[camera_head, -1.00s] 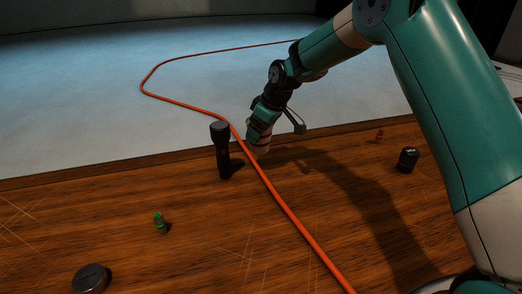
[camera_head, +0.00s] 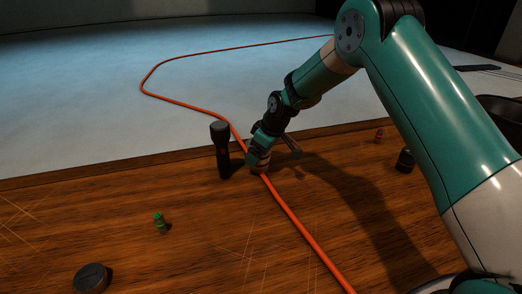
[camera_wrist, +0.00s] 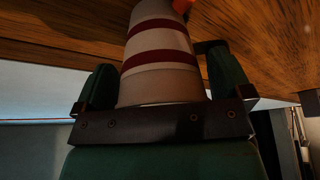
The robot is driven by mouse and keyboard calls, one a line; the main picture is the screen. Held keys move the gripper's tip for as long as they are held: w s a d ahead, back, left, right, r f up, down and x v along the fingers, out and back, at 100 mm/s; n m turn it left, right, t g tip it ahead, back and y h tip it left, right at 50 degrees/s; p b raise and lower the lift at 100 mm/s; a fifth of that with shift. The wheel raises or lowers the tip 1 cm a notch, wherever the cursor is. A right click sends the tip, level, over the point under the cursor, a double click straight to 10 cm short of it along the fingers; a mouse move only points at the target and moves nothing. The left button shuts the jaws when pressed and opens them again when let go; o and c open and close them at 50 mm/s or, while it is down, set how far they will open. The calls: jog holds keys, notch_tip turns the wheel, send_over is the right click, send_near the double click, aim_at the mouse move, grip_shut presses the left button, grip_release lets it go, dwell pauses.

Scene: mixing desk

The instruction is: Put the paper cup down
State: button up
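The paper cup (camera_wrist: 160,50), pale with dark red bands, sits between the two green fingers of my gripper (camera_wrist: 163,85) in the wrist view. The fingers appear to touch it on both sides. In the head view my gripper (camera_head: 261,152) is low over the wooden desk, just right of the black flashlight. Only a small pale part of the cup (camera_head: 260,167) shows there, at or very near the desk surface by the orange cable. I cannot tell if its far end touches the desk.
The upright black flashlight (camera_head: 221,151) stands close on the left. The orange cable (camera_head: 293,219) runs across the desk beside the cup. A green item (camera_head: 159,223), a dark round puck (camera_head: 91,278), a red item (camera_head: 379,136) and a black item (camera_head: 404,160) stand apart. The left foreground has bare wood.

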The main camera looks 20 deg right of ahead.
jog(key=s+r, duration=0.8)
jog(key=r, duration=0.7)
jog(key=s+a+r+m+g, duration=0.1)
jog(key=s+a+r, duration=0.1)
jog(key=s, duration=1.4)
jog(key=s+a+r+m+g+y, duration=0.1)
jog(key=s+a+g, duration=0.1)
jog(key=s, duration=1.4)
jog(key=shift+a+r, duration=0.15)
jog(key=shift+r, duration=0.2)
